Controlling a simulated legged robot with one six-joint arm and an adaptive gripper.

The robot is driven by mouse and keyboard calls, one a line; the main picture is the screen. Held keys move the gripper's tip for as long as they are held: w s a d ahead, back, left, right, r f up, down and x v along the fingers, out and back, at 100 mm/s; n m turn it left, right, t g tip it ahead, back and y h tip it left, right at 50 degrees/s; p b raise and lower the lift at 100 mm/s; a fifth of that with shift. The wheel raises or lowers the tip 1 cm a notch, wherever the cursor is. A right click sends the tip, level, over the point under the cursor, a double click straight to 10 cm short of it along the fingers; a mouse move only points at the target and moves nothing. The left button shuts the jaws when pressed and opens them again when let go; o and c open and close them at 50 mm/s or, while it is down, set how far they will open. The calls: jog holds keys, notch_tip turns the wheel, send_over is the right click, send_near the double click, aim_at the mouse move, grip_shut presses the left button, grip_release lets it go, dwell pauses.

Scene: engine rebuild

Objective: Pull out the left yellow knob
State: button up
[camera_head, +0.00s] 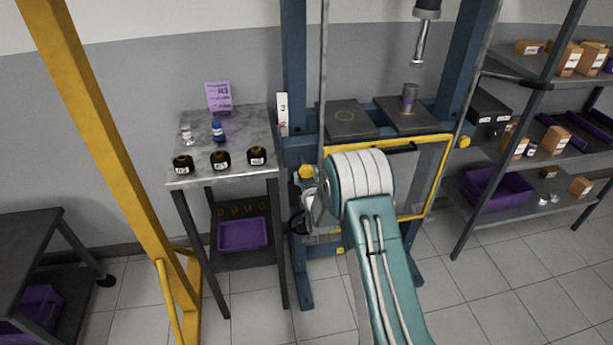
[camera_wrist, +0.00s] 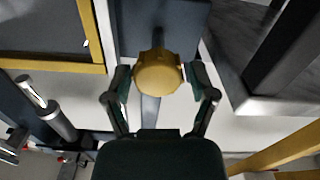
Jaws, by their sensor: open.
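The left yellow knob (camera_head: 306,172) sits on the left blue post of the press, beside the yellow-framed guard (camera_head: 397,146). In the wrist view the faceted knob (camera_wrist: 159,73) is between the two fingers of my gripper (camera_wrist: 160,80), one finger on each side. The fingers are open, and I see no clear grip on the knob. In the head view my arm's teal links hide most of my gripper. A second yellow knob (camera_head: 463,141) is on the right post.
A side table (camera_head: 240,117) with black-capped jars, a blue bottle and a purple sign stands left of the press. A yellow post (camera_head: 110,130) rises at the left. Shelves (camera_head: 555,155) with boxes and purple bins stand at the right. Open tiled floor lies in front.

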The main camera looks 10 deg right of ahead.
jog(key=s, duration=1.2)
jog(key=shift+f, duration=0.1)
jog(key=s+r+g, duration=0.3)
jog(key=s+r, duration=0.1)
jog(key=r, duration=0.4)
jog(key=s+r+g, duration=0.3)
jog(key=s+r, duration=0.1)
jog(key=r, duration=0.4)
jog(key=s+r+m+g, duration=0.1)
jog(key=s+r+g, duration=0.2)
jog(key=s, duration=1)
jog(key=s+r+g, duration=0.3)
jog(key=s, duration=1.1)
jog(key=shift+s+r+m, duration=0.15)
jog(key=shift+r+m, duration=0.05)
jog(key=shift+m, duration=0.2)
jog(key=shift+d, duration=0.15)
